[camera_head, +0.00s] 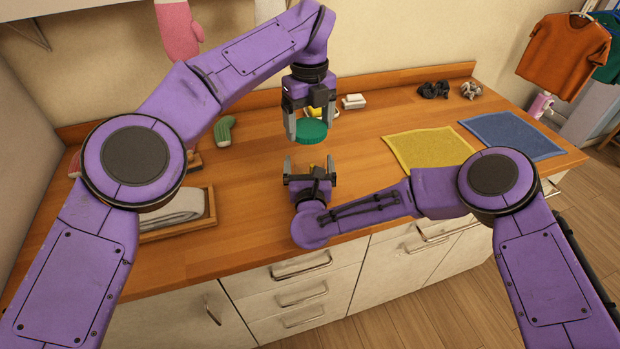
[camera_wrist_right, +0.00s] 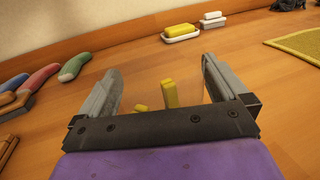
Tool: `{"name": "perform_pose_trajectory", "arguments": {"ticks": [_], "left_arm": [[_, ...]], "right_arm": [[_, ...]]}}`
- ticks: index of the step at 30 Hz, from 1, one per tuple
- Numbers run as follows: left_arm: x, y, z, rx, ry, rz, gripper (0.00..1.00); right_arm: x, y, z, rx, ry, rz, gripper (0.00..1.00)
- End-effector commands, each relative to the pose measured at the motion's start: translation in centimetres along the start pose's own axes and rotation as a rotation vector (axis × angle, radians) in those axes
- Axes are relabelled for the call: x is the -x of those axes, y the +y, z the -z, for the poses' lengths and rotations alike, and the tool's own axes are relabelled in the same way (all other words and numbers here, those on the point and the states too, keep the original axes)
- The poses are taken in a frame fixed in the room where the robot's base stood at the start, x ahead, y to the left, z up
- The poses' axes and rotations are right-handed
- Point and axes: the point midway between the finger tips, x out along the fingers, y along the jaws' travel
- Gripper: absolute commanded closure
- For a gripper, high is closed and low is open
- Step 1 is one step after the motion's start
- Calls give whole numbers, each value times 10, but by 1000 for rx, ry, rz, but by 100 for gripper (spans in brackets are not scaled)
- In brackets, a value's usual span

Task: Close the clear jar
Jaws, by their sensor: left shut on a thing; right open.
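My left gripper (camera_head: 311,125) points down over the counter and is shut on a round green lid (camera_head: 312,133), held roughly level. My right gripper (camera_head: 310,165) is low over the counter, its open fingers pointing toward the back; it shows in the right wrist view (camera_wrist_right: 162,68) too. Between those fingers a very faint see-through shape, seemingly the clear jar (camera_wrist_right: 150,85), surrounds upright yellow pieces (camera_wrist_right: 169,94). The jar's outline and rim are hard to make out. The lid appears above the jar and apart from it. Finger contact with the jar cannot be told.
A wooden tray (camera_head: 212,204) with grey cloth lies left. A green sock-like item (camera_head: 223,131) lies behind it. A yellow cloth (camera_head: 428,148) and blue cloth (camera_head: 513,136) lie right. A white dish with a yellow bar (camera_wrist_right: 182,33) stands behind.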

Motion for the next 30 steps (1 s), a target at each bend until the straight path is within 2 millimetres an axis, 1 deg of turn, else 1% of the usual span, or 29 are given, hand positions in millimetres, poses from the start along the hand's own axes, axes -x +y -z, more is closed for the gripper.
{"name": "perform_pose_trajectory", "arguments": {"ticks": [2,5,6,8,9,11,12,18,21,24,30], "left_arm": [[0,0,0,0,0,0,45],[0,0,0,0,0,0,45],[0,0,0,0,0,0,45],[0,0,0,0,0,0,45],[0,0,0,0,0,0,45],[-1,0,0,0,0,0,45],[-5,0,0,0,2,-2,45],[-36,1,2,-1,4,-1,45],[-47,1,3,-1,3,1,45],[-51,0,4,1,1,2,45],[-50,0,4,1,0,2,45]], "right_arm": [[0,0,0,0,0,0,0],[0,0,0,0,0,0,29],[0,0,0,0,0,0,42],[0,0,0,0,0,0,62],[0,0,0,0,0,0,74],[0,0,0,0,0,0,75],[0,0,0,0,0,0,75],[0,0,0,0,0,0,75],[0,0,0,0,0,0,75],[0,0,0,0,0,0,75],[0,0,0,0,0,0,75]]}}
